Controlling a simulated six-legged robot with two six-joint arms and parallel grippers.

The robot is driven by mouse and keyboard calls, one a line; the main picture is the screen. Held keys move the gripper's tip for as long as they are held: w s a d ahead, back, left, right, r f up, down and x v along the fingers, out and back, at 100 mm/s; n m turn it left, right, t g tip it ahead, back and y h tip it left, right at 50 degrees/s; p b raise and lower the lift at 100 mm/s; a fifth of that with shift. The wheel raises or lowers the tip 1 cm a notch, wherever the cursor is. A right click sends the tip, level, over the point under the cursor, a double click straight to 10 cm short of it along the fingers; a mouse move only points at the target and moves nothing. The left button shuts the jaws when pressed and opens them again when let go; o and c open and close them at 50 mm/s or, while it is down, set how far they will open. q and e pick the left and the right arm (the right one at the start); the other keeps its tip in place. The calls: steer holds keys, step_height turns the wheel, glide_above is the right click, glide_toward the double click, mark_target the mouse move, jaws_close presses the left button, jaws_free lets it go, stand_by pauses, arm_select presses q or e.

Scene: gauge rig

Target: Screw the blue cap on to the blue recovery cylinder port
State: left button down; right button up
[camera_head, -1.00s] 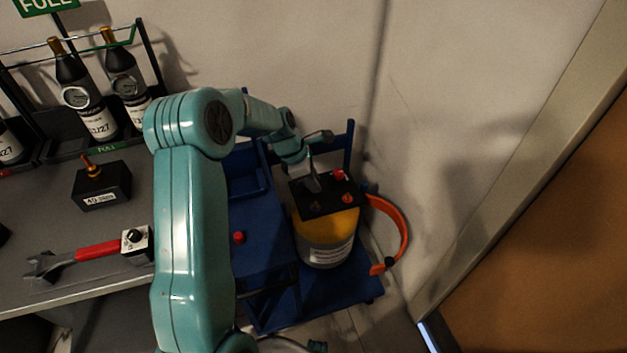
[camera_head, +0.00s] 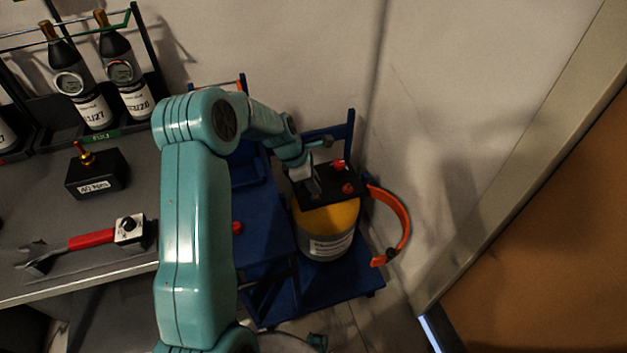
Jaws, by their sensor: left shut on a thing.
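The recovery cylinder (camera_head: 328,222) is yellow with a grey lower band and a white label. It stands upright on a blue cart (camera_head: 338,284), with a black top (camera_head: 330,190). My left gripper (camera_head: 311,186) is at the left part of that top, its fingers pointing down. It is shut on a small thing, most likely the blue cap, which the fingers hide. The blue port is also hidden, so I cannot tell whether cap and port touch. Two red knobs (camera_head: 348,188) sit on the right of the top. My right gripper is not in view.
An orange band (camera_head: 403,220) curves beside the cylinder. On the grey bench (camera_head: 100,225) lie a red-handled wrench (camera_head: 90,239) and a black box (camera_head: 97,175); dark bottles (camera_head: 122,70) stand in a rack behind. A wall is close behind the cart.

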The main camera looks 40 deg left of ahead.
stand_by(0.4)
arm_select(q)
steer(key=shift+p, duration=0.3)
stand_by(0.6)
steer(key=shift+f, duration=0.1)
steer(key=shift+f+b, duration=0.4)
steer(key=shift+f, duration=0.7)
steer(key=shift+f, duration=0.15)
stand_by(1.1)
